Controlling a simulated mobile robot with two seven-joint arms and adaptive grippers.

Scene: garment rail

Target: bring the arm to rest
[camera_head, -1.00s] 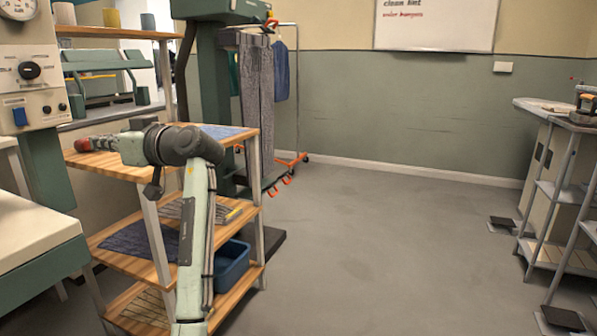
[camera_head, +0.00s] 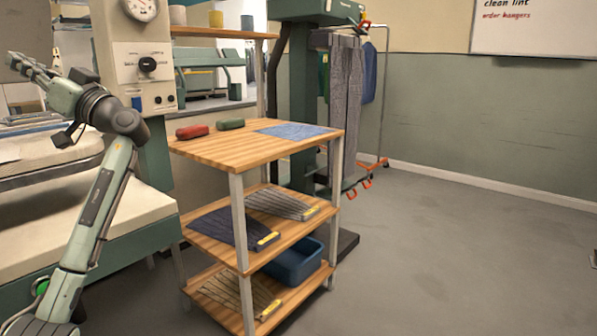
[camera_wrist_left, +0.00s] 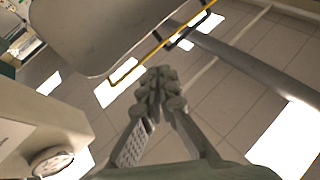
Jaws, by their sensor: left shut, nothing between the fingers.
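My left arm (camera_head: 102,190) rises from the lower left of the head view and bends at a dark joint. My left gripper (camera_head: 20,70) is at the far left, raised above the pale pressing table and pointing up and left. It is shut and empty. In the left wrist view its fingers (camera_wrist_left: 160,84) meet, with nothing between them. My right gripper is in neither view.
A wooden shelf cart (camera_head: 225,152) holds a red item (camera_head: 192,132), a green item (camera_head: 230,124), a folded blue cloth (camera_head: 296,131) and garments below. A gauge panel (camera_head: 143,60) stands close to my arm. Grey floor (camera_head: 440,250) at right is clear.

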